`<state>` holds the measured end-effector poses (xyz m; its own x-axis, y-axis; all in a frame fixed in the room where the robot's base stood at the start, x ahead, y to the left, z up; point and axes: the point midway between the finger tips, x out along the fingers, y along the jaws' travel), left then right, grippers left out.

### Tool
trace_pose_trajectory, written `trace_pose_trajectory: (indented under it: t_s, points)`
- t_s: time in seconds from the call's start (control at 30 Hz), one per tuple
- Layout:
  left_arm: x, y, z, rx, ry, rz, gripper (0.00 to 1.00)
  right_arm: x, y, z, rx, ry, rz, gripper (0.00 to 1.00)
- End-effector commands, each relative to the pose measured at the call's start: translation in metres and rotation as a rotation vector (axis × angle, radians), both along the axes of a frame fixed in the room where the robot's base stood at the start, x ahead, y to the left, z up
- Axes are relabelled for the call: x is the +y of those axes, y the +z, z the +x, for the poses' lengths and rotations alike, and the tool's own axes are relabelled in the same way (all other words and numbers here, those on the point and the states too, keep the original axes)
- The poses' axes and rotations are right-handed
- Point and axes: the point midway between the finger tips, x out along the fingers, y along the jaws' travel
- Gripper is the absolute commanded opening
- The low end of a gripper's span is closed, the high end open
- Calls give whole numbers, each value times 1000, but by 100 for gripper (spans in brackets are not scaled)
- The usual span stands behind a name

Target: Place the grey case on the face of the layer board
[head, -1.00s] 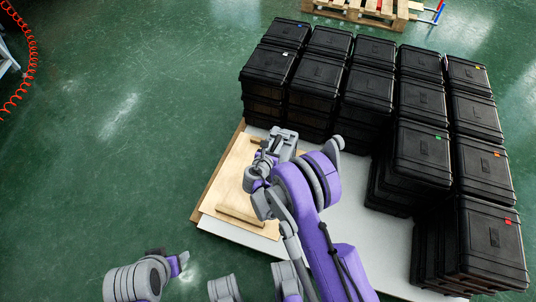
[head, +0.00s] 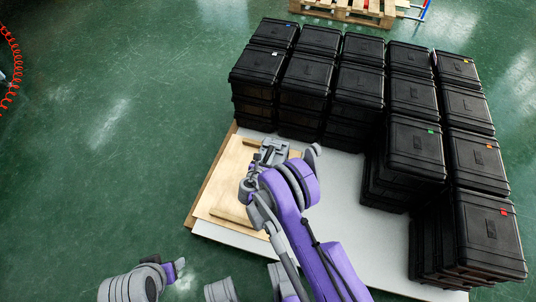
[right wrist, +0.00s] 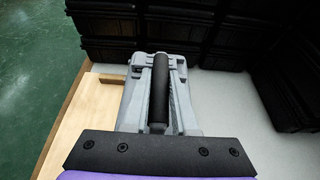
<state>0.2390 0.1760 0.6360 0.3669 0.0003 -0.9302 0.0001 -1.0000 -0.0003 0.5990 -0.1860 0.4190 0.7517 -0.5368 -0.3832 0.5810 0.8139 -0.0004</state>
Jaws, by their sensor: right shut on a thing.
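The grey case (head: 272,151), small in the head view, is at the end of my right arm. In the right wrist view the grey case (right wrist: 185,112) fills the middle, its black handle (right wrist: 159,90) pointing away from me. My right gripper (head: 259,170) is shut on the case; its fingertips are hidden. The layer board (head: 232,168) is pale wood with raised strips, and the case is over its right part. In the wrist view the board (right wrist: 88,112) shows left of the case. I cannot tell whether the case touches it.
Stacks of black cases (head: 363,82) stand behind and to the right. A light grey sheet (head: 338,205) lies under the board, bare to its right. A wooden pallet (head: 350,10) is at the top. The green floor (head: 110,160) at left is clear.

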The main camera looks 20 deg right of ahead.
Motion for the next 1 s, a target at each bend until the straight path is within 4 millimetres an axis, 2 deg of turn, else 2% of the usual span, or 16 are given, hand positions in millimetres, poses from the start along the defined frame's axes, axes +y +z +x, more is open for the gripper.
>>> trace_pose_trajectory:
  t_s: [0.07,0.1,0.23,0.63,0.77,1.0]
  points:
    - [0,0,0,0,0,0,62,0,-2,0,-1,1,-3,0]
    - [0,0,0,0,0,0,62,0,-2,0,0,0,0,33]
    - [0,0,0,0,0,0,62,0,-2,0,0,0,0,56]
    - [0,1,0,0,0,0,62,3,3,-4,0,2,1,56]
    - [0,5,-1,1,0,0,62,15,12,-20,0,3,0,56]
    - [0,16,-3,1,0,0,62,43,33,-60,0,3,0,56]
